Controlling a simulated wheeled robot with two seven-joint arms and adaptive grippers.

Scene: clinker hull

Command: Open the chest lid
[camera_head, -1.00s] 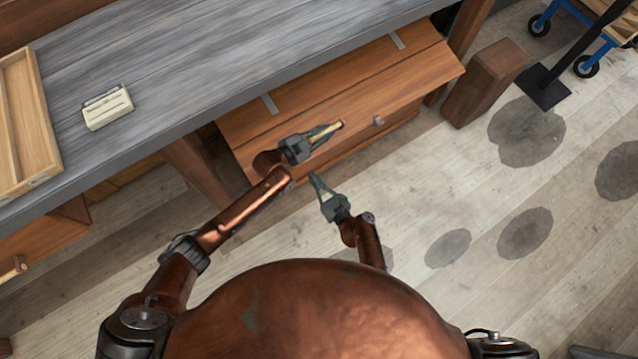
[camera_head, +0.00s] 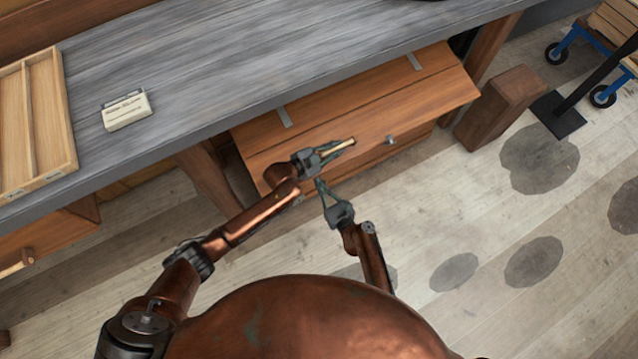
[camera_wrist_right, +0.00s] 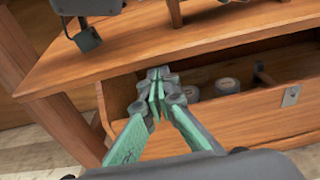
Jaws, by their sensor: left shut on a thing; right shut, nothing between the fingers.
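The wooden chest (camera_head: 415,143) stands under the workbench. Its lid (camera_head: 360,108) is raised a little at the front; the right wrist view shows a gap below the lid (camera_wrist_right: 130,65), with the chest's front wall (camera_wrist_right: 240,120) under it. My left gripper (camera_head: 338,147) is shut on a pale bar-like handle (camera_head: 345,144) above the lid's front part. Part of this gripper shows at the top left of the right wrist view (camera_wrist_right: 88,15). My right gripper (camera_head: 320,184) is shut and empty, its fingertips (camera_wrist_right: 158,84) at the gap. Contact is unclear.
Grey round items (camera_wrist_right: 228,86) lie inside the chest. The grey workbench top (camera_head: 240,70) overhangs the chest's back. A dark wooden block (camera_head: 500,105) stands right of the chest. The floor in front (camera_head: 420,215) is clear, with dark patches.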

